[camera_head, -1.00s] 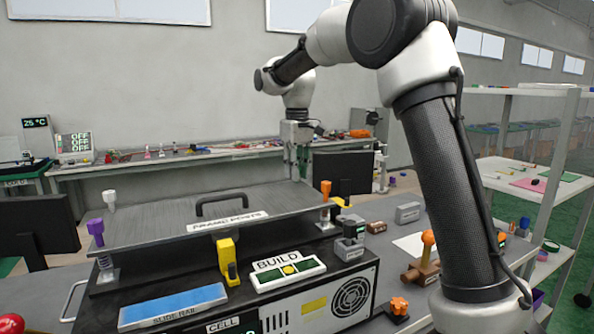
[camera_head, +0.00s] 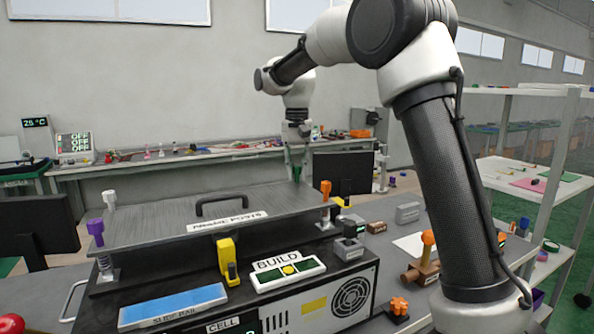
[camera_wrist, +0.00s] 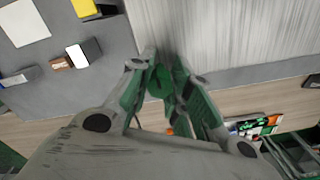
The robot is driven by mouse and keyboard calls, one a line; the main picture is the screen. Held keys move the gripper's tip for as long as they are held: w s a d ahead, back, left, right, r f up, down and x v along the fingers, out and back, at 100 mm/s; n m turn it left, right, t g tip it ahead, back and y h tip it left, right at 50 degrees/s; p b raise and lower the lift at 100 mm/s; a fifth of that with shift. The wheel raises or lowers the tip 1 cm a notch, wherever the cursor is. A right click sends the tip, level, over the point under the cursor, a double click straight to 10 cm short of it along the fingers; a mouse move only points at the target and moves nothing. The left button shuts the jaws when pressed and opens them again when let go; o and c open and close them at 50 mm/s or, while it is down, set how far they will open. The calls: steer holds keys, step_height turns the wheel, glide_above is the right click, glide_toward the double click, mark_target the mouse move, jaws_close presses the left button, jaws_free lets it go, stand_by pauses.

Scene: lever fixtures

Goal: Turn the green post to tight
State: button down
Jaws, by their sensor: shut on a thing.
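The green post (camera_wrist: 158,80) shows between my fingertips in the wrist view, at the edge of the brushed metal plate (camera_head: 150,215). My gripper (camera_wrist: 160,72) is shut on it. In the head view my gripper (camera_head: 296,172) points down at the plate's far right corner and largely hides the green post. How far the post is turned cannot be read. An orange post (camera_head: 326,190) stands at the plate's near right corner. A purple post (camera_head: 96,230) and a white post (camera_head: 109,199) stand on the left side.
The plate carries a black handle (camera_head: 221,202) and a label. A yellow clamp (camera_head: 228,262) and a BUILD panel (camera_head: 287,272) stand at its front. An orange-knobbed lever (camera_head: 428,240) and small blocks lie to the right. A dark monitor (camera_head: 343,172) stands behind the corner.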

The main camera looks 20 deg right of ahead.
stand_by(0.4)
steer(key=c, duration=1.3)
jaws_free()
step_height(320, 180, up, 11)
steer(key=shift+f, duration=0.1)
steer(key=shift+r, duration=0.6)
